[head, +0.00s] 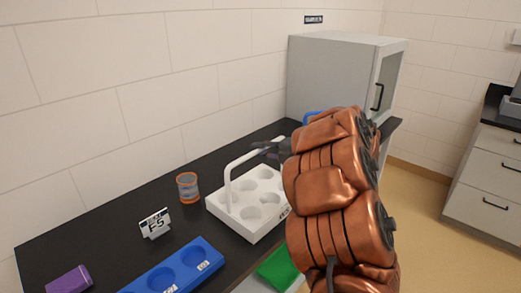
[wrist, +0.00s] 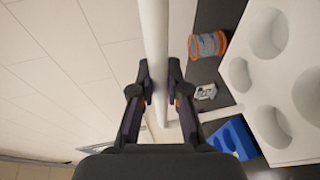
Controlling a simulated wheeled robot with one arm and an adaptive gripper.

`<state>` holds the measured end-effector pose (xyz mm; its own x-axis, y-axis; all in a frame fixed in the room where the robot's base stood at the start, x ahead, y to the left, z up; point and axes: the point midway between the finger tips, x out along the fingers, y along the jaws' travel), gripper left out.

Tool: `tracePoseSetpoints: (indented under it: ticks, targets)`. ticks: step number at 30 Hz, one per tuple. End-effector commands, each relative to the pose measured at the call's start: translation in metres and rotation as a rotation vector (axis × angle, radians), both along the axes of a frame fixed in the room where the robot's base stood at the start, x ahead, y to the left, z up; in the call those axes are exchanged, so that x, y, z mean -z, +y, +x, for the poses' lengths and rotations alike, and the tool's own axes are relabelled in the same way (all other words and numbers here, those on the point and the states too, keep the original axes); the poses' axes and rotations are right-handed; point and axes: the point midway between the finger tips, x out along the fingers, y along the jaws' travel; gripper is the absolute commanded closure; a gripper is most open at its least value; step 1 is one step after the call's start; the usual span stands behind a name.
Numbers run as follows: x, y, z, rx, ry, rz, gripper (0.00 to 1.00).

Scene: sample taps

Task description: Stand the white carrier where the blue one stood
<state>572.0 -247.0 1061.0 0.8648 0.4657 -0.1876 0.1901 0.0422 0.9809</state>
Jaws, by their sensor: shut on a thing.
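The white carrier (head: 247,205) has round wells and a raised handle. It shows above the black counter near its front edge in the head view; I cannot tell whether its base touches the counter. My gripper (head: 268,150) is shut on its handle bar, which runs between the fingers in the wrist view (wrist: 157,80). The carrier's wells (wrist: 285,80) show at the right there. A blue piece (head: 314,117) shows by the cabinet, mostly hidden behind my arm. A long blue block with round wells (head: 175,268) lies at the front left; it also shows in the wrist view (wrist: 236,138).
An orange-rimmed jar (head: 188,187) stands left of the carrier, with a small sign reading "FS" (head: 155,223) nearby. A purple block (head: 69,280) is at the front left. A green thing (head: 279,268) lies below the carrier. A grey cabinet (head: 340,80) stands at the back.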

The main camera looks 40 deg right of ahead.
Motion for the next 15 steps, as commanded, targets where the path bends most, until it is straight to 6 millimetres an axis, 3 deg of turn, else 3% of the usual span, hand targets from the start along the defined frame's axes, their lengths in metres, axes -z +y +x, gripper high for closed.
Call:
tracePoseSetpoints:
  ticks: [5, 6, 12, 15]
  targets:
    - [0.0034, -0.0002, -0.0001, 0.001, -0.001, 0.000, 1.00]
    - [0.0032, -0.0001, -0.0002, 0.000, 0.000, 0.000, 0.84]
    - [0.0027, -0.0002, -0.0002, 0.000, 0.000, 0.001, 0.63]
    - [0.0027, -0.0002, -0.0002, 0.001, 0.000, 0.001, 0.60]
